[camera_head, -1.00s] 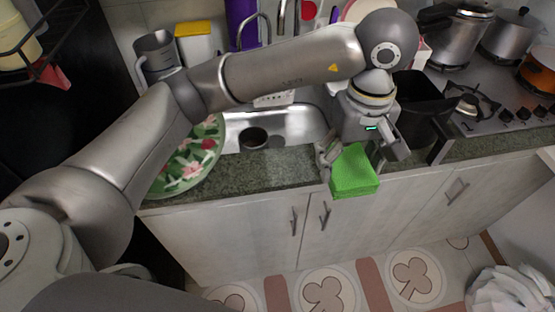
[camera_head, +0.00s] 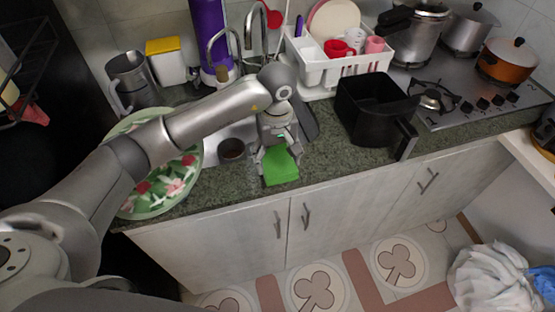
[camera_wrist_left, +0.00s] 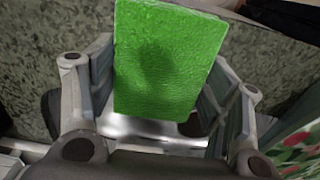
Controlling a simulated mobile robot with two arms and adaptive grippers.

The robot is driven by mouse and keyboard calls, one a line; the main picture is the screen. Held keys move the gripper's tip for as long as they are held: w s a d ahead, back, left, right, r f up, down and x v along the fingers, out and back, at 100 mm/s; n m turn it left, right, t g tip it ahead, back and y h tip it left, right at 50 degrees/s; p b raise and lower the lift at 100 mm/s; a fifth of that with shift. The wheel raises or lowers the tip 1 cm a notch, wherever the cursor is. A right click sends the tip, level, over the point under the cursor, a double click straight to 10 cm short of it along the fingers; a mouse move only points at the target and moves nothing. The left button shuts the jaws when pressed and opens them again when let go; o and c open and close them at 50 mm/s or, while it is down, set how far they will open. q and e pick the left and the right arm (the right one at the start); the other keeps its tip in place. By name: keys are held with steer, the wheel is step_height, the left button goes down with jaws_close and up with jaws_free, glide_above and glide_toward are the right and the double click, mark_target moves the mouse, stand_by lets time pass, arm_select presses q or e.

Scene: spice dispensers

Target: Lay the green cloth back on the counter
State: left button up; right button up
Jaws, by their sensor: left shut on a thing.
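The green cloth (camera_head: 281,166) is a folded, bright green block at the front of the counter (camera_head: 330,165), close to the sink. My left gripper (camera_head: 277,152) is shut on the cloth from above. In the left wrist view the cloth (camera_wrist_left: 165,60) sits between the two fingers (camera_wrist_left: 160,105), with the speckled counter behind it. I cannot tell whether the cloth touches the counter or hangs just above it. My right gripper is not in view.
A black bin-like basket (camera_head: 375,112) stands on the counter to the right. A floral plate (camera_head: 160,182) is to the left. A white dish rack (camera_head: 335,65) with cups is behind. The sink basin (camera_head: 232,150) is beside the gripper. Counter between gripper and basket is bare.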

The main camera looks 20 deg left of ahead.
arm_select(q)
steer(key=shift+s+f+p, duration=0.1)
steer(key=shift+f+p, duration=0.35)
steer(key=shift+f, duration=0.65)
steer(key=shift+d+f, duration=0.1)
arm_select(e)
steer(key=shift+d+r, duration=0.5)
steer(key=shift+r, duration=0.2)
arm_select(q)
steer(key=shift+f+b, duration=0.15)
steer(key=shift+b, duration=0.15)
steer(key=o, duration=1)
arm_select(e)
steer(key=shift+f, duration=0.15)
